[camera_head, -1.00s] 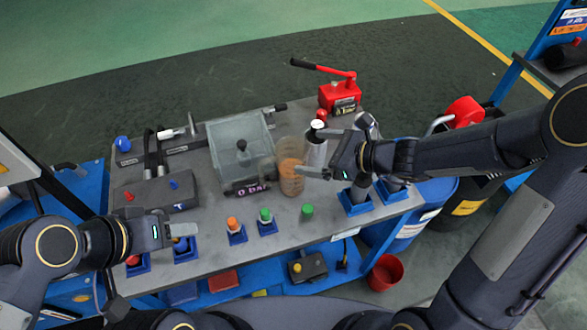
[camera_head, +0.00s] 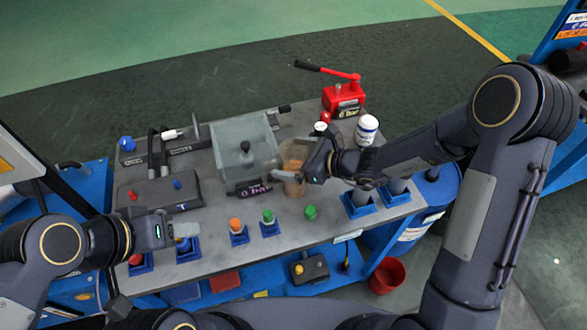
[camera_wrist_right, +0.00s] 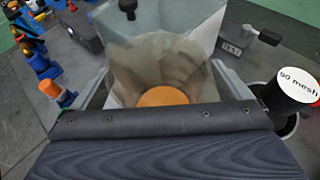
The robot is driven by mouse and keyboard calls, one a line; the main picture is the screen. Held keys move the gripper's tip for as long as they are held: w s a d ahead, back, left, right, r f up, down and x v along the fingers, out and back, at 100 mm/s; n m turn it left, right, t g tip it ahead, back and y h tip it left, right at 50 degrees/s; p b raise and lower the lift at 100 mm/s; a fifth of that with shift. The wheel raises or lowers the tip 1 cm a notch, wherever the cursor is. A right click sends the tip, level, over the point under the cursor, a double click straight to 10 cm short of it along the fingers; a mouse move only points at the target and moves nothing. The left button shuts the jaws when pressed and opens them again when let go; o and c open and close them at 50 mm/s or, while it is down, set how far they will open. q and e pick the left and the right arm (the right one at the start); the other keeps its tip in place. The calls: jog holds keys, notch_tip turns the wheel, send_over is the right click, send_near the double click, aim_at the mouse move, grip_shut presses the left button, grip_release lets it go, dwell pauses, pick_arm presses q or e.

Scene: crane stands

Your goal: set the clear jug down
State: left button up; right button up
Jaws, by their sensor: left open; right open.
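The clear jug (camera_head: 293,153) is see-through with a brownish tint and appears to stand upright on the grey bench top, right of the glass tank. In the right wrist view the jug (camera_wrist_right: 160,62) fills the space between my fingers, with an orange disc showing at its bottom. My right gripper (camera_head: 298,174) is open around the jug, a finger on either side; whether either finger touches it I cannot tell. My left gripper (camera_head: 188,222) is open and empty at the bench's front left, above a blue holder.
A glass tank (camera_head: 226,137) stands left of the jug. A red hand pump (camera_head: 343,98) is behind it, and a white-lidded bottle (camera_head: 367,124) is to the right. Orange (camera_head: 236,224) and green-capped (camera_head: 268,216) pieces stand in front. A red bucket (camera_head: 386,273) is below.

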jog(key=c, duration=1.5)
jog(key=shift+o, duration=0.2)
jog(key=shift+s+r, duration=0.1)
